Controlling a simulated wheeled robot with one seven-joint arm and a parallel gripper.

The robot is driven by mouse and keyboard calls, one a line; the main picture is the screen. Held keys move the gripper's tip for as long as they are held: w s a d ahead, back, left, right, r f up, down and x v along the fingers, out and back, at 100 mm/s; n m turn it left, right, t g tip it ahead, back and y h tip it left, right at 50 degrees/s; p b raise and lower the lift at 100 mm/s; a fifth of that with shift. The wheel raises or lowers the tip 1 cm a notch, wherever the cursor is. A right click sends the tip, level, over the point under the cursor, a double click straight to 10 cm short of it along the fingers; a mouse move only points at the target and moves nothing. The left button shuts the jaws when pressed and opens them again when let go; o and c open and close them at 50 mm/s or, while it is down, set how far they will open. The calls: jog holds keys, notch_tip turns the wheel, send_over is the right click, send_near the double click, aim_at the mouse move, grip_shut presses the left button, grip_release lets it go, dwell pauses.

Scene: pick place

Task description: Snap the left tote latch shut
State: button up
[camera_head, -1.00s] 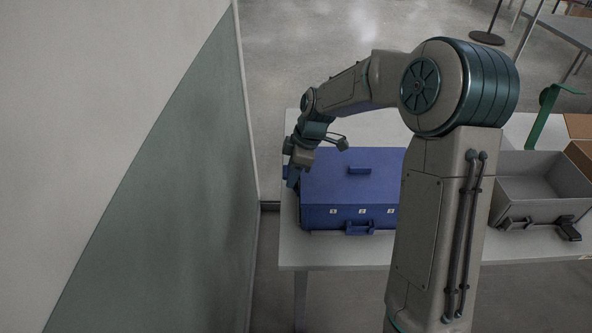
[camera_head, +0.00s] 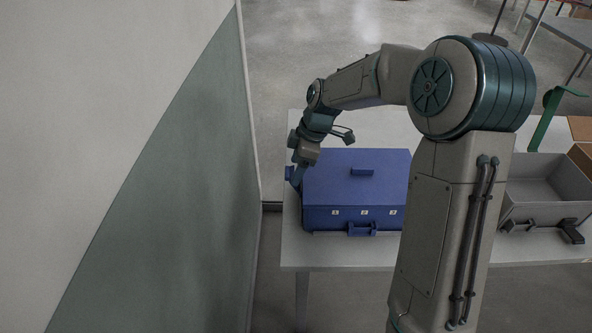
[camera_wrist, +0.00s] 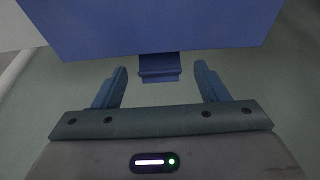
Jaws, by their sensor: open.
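The blue tote (camera_head: 335,185) stands closed on the table, its lid down. Its left latch (camera_wrist: 159,66) is a small blue tab that sticks out from the tote's side wall in the wrist view; the tote's blue surface (camera_wrist: 150,25) fills the top of that view. My gripper (camera_wrist: 161,70) is open and empty, with one finger on each side of the latch and a clear gap to both. In the head view my gripper (camera_head: 297,178) is low at the tote's left side, and the latch there is partly hidden by it.
A grey open bin (camera_head: 540,190) stands at the right on the table (camera_head: 330,252). A wall (camera_head: 190,170) runs close to the table's left side.

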jog(key=v, duration=1.1)
jog(key=shift+r, duration=0.25)
